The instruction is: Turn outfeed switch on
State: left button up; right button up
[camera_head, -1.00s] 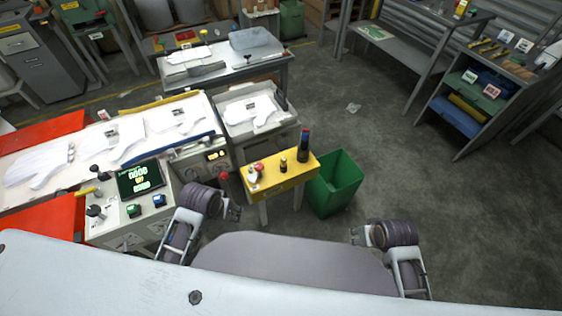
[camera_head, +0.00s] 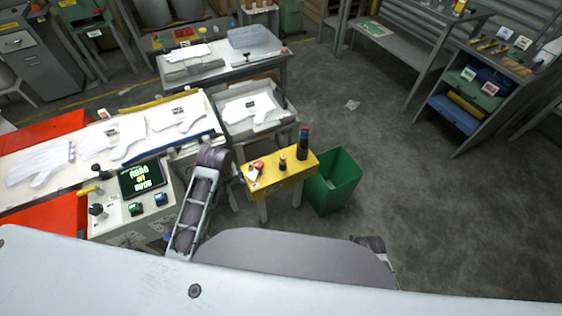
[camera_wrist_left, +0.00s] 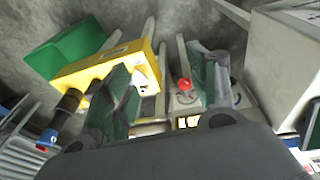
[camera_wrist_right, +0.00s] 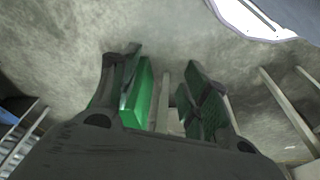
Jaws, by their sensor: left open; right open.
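I see no contact. In the head view my left arm hides this panel, and the left gripper (camera_head: 235,172) is beside the yellow stand. My right gripper (camera_wrist_right: 162,85) is open and empty over the floor.
A yellow stand (camera_head: 272,180) with several small items is close to my left gripper. A green bin (camera_head: 334,181) stands right of it. A control box (camera_head: 120,212) with a green display is at the left. White gloves (camera_head: 120,142) lie on the machine. Floor is free at right.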

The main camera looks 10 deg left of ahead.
pick_arm(q)
jog(key=w+n, duration=0.4)
jog(key=w, duration=0.1)
notch_tip(320, 180, up, 2)
jog(key=n+g, duration=0.2)
jog(key=n, duration=0.7)
send_over(259, 164)
jog(key=shift+a+r, duration=0.1)
jog(key=shift+r, duration=0.1)
pick_arm(e)
jog(key=s+d+f, duration=0.2)
jog(key=s+f, duration=1)
jog(key=f, duration=0.2)
jog(key=s+d+f+g, duration=0.1)
jog(key=s+d+f, duration=0.1)
jog(key=s+f, duration=1.1)
jog(key=shift+d+f+g, duration=0.2)
jog(key=shift+f+g, duration=0.1)
jog(key=shift+f, duration=0.05)
jog(key=shift+s, duration=0.1)
